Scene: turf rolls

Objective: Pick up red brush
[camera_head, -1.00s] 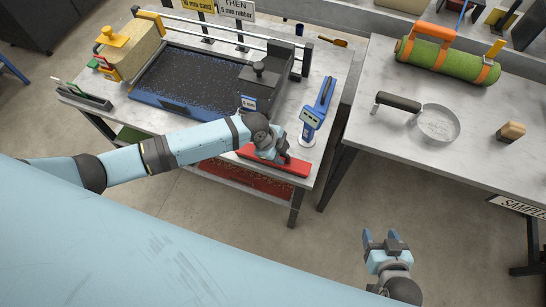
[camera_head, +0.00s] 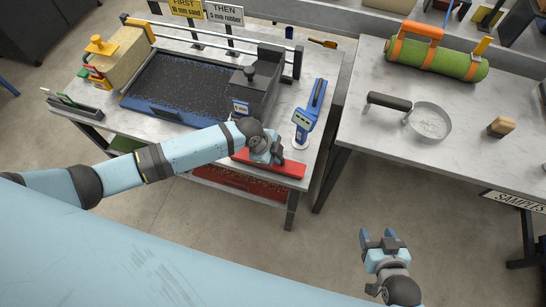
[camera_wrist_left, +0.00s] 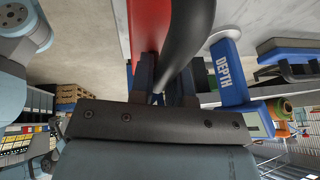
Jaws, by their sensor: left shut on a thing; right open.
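The red brush (camera_head: 292,168) is a long red bar at the front right edge of the left table, near the blue depth gauge. My left gripper (camera_head: 270,155) is over its middle and hides part of it. In the left wrist view the red body (camera_wrist_left: 150,22) shows beyond the fingers, and a curved dark handle (camera_wrist_left: 190,30) runs between them. The left gripper is shut on this handle. I cannot tell whether the brush touches the table. My right gripper (camera_head: 378,237) is open and empty above the floor in front of the right table.
The blue depth gauge (camera_head: 307,115) stands close behind the brush; it also shows in the left wrist view (camera_wrist_left: 229,72). A dark-filled tray (camera_head: 185,88) with a grey box (camera_head: 253,92) lies further back. The right table holds a green roll (camera_head: 435,58), a round pan (camera_head: 430,121) and a wooden block (camera_head: 502,126).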

